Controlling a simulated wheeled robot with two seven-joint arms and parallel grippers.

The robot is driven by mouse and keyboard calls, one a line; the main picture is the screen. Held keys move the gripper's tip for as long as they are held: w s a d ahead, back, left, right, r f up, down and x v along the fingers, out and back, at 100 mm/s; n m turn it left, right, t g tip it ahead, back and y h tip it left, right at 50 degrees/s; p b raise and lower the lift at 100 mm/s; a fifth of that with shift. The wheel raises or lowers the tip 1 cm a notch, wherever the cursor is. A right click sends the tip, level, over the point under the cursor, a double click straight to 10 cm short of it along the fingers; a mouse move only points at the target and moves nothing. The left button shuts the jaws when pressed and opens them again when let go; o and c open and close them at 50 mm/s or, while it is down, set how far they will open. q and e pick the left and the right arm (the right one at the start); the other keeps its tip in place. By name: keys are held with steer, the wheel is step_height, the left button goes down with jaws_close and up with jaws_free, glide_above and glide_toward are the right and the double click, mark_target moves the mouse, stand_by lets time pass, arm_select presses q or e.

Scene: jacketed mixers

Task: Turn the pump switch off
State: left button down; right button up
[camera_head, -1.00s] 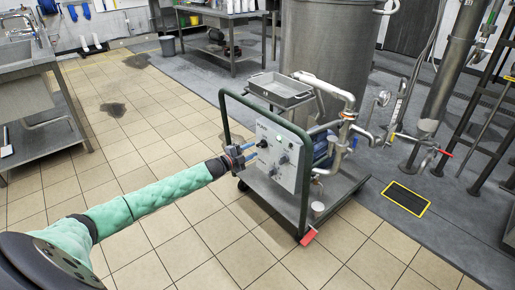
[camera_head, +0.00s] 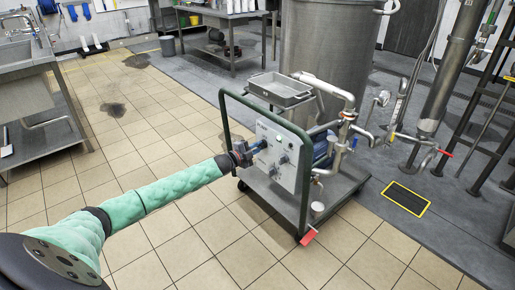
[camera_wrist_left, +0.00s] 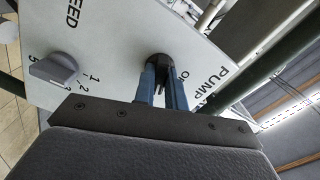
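The pump switch (camera_wrist_left: 176,60) is a black knob on the pale control panel (camera_head: 291,178), beside the word PUMP in the left wrist view. My left gripper (camera_head: 258,147) is at the upper left of the panel in the head view. In the left wrist view its two blue fingers (camera_wrist_left: 161,82) stand on either side of the knob, close together, and appear shut on it. The fingers hide part of the knob and of its markings. My right gripper is in neither view.
A grey speed knob (camera_wrist_left: 55,69) sits beside the switch on the same panel. The panel is on a wheeled cart with a green handle frame (camera_head: 224,112), a tray (camera_head: 280,91) and pipework. A large steel tank (camera_head: 325,55) stands behind.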

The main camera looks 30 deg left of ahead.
arm_select(q)
steer(key=shift+n, duration=0.3)
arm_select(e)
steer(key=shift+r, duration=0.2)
arm_select(q)
steer(key=shift+f+n+p, duration=0.1)
steer(key=shift+n+p, duration=2.8)
steer(key=shift+n, duration=3.8)
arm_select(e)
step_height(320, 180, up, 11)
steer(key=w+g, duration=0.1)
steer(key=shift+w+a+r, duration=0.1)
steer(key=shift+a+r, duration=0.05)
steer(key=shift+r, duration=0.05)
arm_select(q)
steer(key=c, duration=1.4)
jaws_free()
steer(key=shift+c, duration=0.2)
steer(key=shift+s, duration=0.1)
